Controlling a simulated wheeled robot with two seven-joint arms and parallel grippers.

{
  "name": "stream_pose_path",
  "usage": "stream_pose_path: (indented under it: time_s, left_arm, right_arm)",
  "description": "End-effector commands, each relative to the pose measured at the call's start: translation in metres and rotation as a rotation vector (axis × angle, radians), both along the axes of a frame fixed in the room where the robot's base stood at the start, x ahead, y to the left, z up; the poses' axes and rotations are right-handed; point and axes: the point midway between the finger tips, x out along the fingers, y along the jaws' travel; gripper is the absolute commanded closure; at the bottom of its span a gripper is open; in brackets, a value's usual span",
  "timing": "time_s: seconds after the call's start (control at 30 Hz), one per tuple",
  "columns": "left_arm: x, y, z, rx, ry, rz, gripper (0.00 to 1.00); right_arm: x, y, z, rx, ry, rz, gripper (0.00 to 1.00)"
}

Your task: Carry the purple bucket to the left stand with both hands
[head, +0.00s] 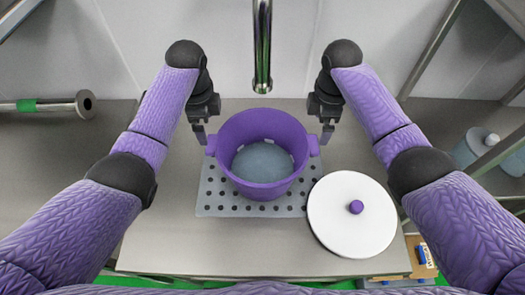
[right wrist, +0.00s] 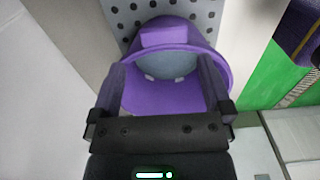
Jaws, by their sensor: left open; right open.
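The purple bucket (head: 262,120) stands upright and without a lid on a perforated grey mat (head: 214,202) in the middle of the table. A grey-blue surface shows inside at its bottom. It has a small purple handle on its left and right sides. My left gripper (head: 206,140) is open at the left handle. My right gripper (head: 323,139) is open at the right handle. In the right wrist view the bucket (right wrist: 190,97) shows between and beyond the open fingers (right wrist: 167,85); I cannot tell whether they touch it. I cannot make out the left stand.
A white round lid (head: 345,228) with a purple knob lies right of the mat. A metal tap (head: 262,60) hangs behind the bucket. A horizontal pipe (head: 60,105) is at the left. A grey-blue container (head: 475,150) stands far right. The table left of the mat is clear.

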Motion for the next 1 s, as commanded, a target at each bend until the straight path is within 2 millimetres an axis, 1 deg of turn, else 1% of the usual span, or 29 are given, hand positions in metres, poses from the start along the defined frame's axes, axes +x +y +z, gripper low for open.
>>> stream_pose_path:
  time_s: [0.17, 0.23, 0.37, 0.6, 0.8, 1.0]
  left_arm:
    - [0.0, 0.0, -0.001, 0.0, 0.001, 0.0, 0.0]
    - [0.0, 0.0, -0.006, -0.001, 0.001, 0.001, 0.0]
    - [-0.001, 0.0, -0.027, 0.001, 0.005, 0.002, 0.0]
    - [-0.001, 0.0, -0.075, 0.0, 0.006, 0.001, 0.0]
    - [0.001, 0.0, -0.093, -0.001, 0.002, 0.002, 0.0]
    - [0.0, 0.0, -0.099, 0.0, 0.001, -0.001, 0.0]
  right_arm:
    - [0.0, 0.0, -0.001, 0.0, 0.001, 0.0, 0.0]
    - [0.0, 0.0, -0.006, 0.0, 0.003, -0.001, 0.0]
    - [-0.001, 0.0, -0.027, 0.0, 0.005, -0.001, 0.0]
    - [-0.001, 0.0, -0.075, -0.001, 0.005, 0.0, 0.0]
    - [0.0, 0.001, -0.093, 0.002, 0.002, 0.0, 0.0]
    - [-0.001, 0.0, -0.099, 0.0, 0.001, 0.001, 0.0]
